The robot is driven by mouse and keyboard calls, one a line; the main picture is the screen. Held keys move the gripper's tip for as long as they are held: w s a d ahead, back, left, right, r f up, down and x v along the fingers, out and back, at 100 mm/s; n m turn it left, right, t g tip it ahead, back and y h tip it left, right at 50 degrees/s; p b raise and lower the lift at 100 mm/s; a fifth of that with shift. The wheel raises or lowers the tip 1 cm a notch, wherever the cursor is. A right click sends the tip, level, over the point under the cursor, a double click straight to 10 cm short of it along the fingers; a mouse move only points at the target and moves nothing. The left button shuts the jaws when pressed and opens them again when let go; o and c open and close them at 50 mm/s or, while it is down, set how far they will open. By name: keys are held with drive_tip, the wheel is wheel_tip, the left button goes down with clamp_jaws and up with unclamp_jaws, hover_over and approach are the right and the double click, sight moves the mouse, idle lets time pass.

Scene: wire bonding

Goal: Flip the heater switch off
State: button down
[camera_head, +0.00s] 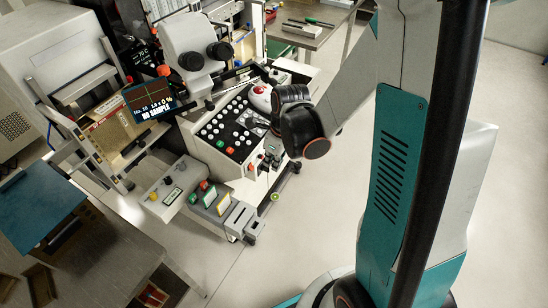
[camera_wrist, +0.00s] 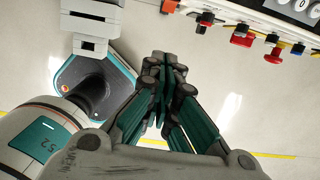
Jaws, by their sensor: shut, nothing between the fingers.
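My gripper (camera_wrist: 163,62) is shut and empty in the wrist view, with its fingertips together over open floor. They are apart from the console's front edge, which lies above them and to the right. I cannot read a label that tells which one is the heater switch. In the head view my dark wrist (camera_head: 305,132) hangs beside the console and hides part of its right side.
The bonding console (camera_head: 215,163) carries many buttons and a red-and-white round control (camera_head: 261,97). A screen (camera_head: 150,100) reads "NO SAMPLE". Small control boxes (camera_head: 165,192) stand at the front. A metal table (camera_head: 90,265) is at the lower left. The floor at right is clear.

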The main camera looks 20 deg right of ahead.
sight(251, 167)
drive_tip(key=w+a+f+b, duration=0.2)
drive_tip(key=w+f, duration=0.1)
drive_tip(key=f, duration=0.2)
drive_tip(key=shift+w+a+f, duration=0.25)
drive_tip(key=shift+a+f, duration=0.05)
drive_tip(key=shift+f, duration=0.05)
